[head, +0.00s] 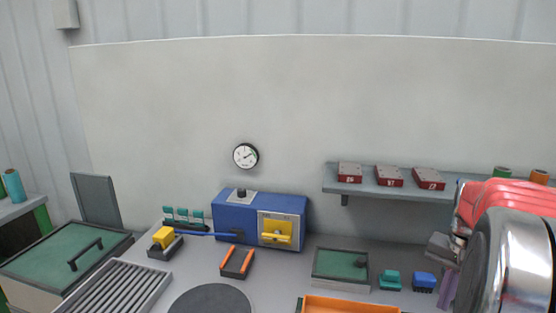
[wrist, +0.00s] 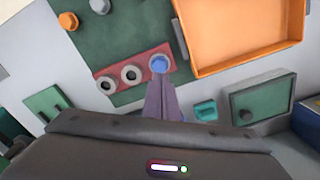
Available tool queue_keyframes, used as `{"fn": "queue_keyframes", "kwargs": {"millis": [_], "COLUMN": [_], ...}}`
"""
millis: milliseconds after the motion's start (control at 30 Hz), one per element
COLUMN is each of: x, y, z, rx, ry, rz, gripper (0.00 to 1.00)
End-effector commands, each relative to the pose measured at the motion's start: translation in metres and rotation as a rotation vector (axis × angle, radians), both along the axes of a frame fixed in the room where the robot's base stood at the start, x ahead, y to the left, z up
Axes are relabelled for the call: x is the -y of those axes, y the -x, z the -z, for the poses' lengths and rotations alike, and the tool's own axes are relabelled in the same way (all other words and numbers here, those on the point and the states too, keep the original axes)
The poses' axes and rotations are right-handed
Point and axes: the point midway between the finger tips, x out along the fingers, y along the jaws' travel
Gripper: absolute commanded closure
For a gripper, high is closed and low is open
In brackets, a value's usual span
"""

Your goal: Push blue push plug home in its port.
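The blue push plug (wrist: 160,64) shows as a round blue face at the right end of a dark red port strip (wrist: 118,83) in the wrist view. Two pale ring-shaped ports (wrist: 130,74) with dark centres are to its left. My gripper (wrist: 160,84) has its purple fingers together, nothing visible between them, and their tips at the near edge of the plug. I cannot tell whether they touch it or how deep it sits. In the head view only a bit of the purple fingers (head: 447,289) shows at the right; the port strip is out of view.
An orange tray (wrist: 184,50) lies close to the right of the plug. A teal block (wrist: 205,110) and a green-lidded box (wrist: 245,97) are near my fingers. An orange knob (wrist: 68,21) is at upper left. A blue block (head: 424,281) sits beside my arm.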

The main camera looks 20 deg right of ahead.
Motion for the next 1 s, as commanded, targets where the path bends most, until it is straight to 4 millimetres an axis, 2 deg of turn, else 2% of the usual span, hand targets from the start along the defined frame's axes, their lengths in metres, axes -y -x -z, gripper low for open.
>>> {"fn": "queue_keyframes", "kwargs": {"millis": [300, 667, 767, 867, 1000], "x": [0.0, 0.002, 0.002, -0.006, -0.032], "y": [0.0, -0.001, -0.001, 0.004, 0.004], "z": [-0.014, -0.014, -0.005, 0.006, 0.009], "rx": [0.0, 0.007, 0.011, 0.012, 0.03], "ry": [0.0, 0.008, 0.013, 0.015, 0.038], "rz": [0.0, -0.012, -0.033, -0.054, -0.118], "gripper": [1.0, 1.0, 1.0, 1.0, 1.0]}}
